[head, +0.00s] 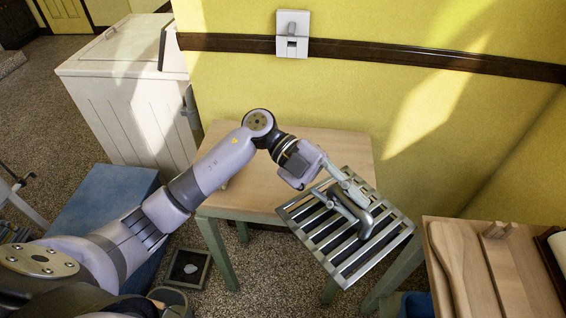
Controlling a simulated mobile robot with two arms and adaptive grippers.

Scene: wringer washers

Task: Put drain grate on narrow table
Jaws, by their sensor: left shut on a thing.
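The drain grate (345,252) is a slatted metal panel in the head view, right of the middle. My left gripper (362,218) is shut on it and hides part of its slats. The grate is tilted in the picture, and its upper left part overlaps the front right of a small wooden-topped table with green legs (262,190). I cannot tell whether the grate touches the table. The near part of the grate shows beyond the table's front edge. My right gripper is not in view.
A second wooden-topped table (432,226) at the right holds wooden pieces (500,262). A white cabinet-like unit (125,95) stands at the upper left. A blue surface (100,215), a dark square tray (187,268) and a round pot (170,298) are low at the left. The yellow wall closes the back.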

